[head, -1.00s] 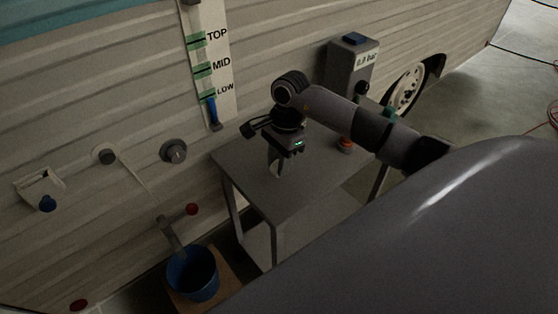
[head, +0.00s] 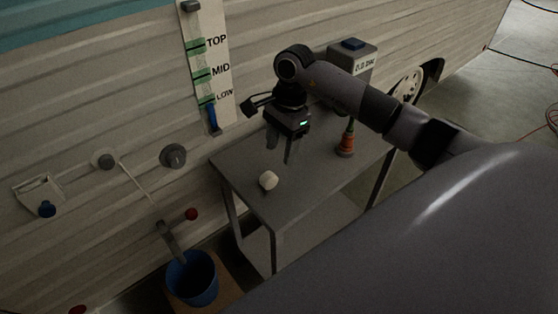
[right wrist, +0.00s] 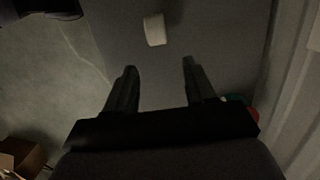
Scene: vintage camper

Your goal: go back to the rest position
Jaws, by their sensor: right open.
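My right gripper (head: 281,156) is open and empty above the grey table, its fingers pointing down. In the right wrist view its two fingers (right wrist: 159,66) are apart with nothing between them. A small white object (head: 268,180) sits on the table top, left of and below the gripper in the head view. It also shows in the right wrist view as a white object (right wrist: 155,30) beyond the fingertips, apart from them. My left gripper is not in view.
The grey table (head: 307,188) stands by the camper wall. A blue bucket (head: 193,290) stands below a spout and red-knobbed lever (head: 191,214).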

